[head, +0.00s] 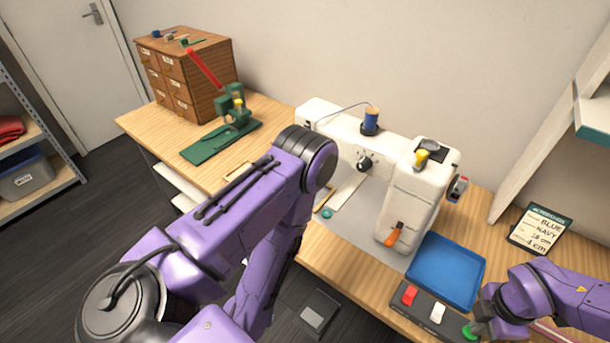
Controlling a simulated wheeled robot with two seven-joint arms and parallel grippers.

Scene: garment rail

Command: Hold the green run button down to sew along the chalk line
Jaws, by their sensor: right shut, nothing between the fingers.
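The green run button (469,331) is at the right end of a dark control box (424,312) on the front of the table. My right gripper (481,325) is shut and empty, its tip at the green button; I cannot tell whether the button is pressed down. The white sewing machine (412,190) stands behind, with a blue thread spool (370,120) on top and an orange lever (394,235) low on its front. My left arm crosses in front of the machine's left part, and its gripper does not show. I see no chalk line.
The control box also has a red switch (408,295) and a white switch (437,313). A blue tray (446,270) lies behind it. A sign (539,229) stands at the right. A green press (232,120) and a wooden drawer cabinet (188,70) stand at the left.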

